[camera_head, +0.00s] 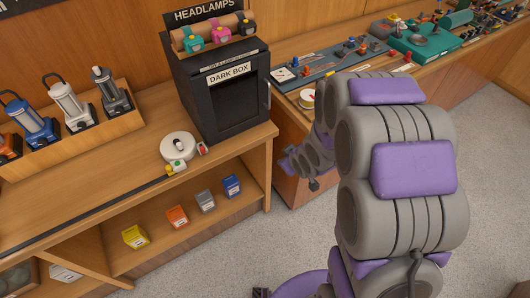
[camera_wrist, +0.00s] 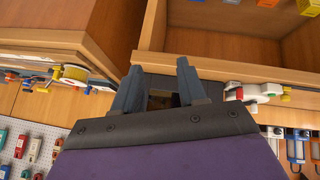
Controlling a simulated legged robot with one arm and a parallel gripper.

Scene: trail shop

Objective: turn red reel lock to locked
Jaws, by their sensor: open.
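A white reel (camera_head: 178,146) lies on the near counter, left of the dark box. In the wrist view a white and red reel part (camera_wrist: 250,92) shows right of my gripper (camera_wrist: 160,80). The gripper is open and empty, its two fingers apart. In the head view my gripper (camera_head: 300,168) hangs right of the near counter's end, apart from the reel.
The dark box (camera_head: 228,88) stands behind the reel. Lanterns stand in a wooden rack (camera_head: 75,145) at left. Small boxes (camera_head: 177,217) sit on the shelf below. Another reel (camera_head: 307,98) lies on the right counter, partly beside my arm. The floor at right is clear.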

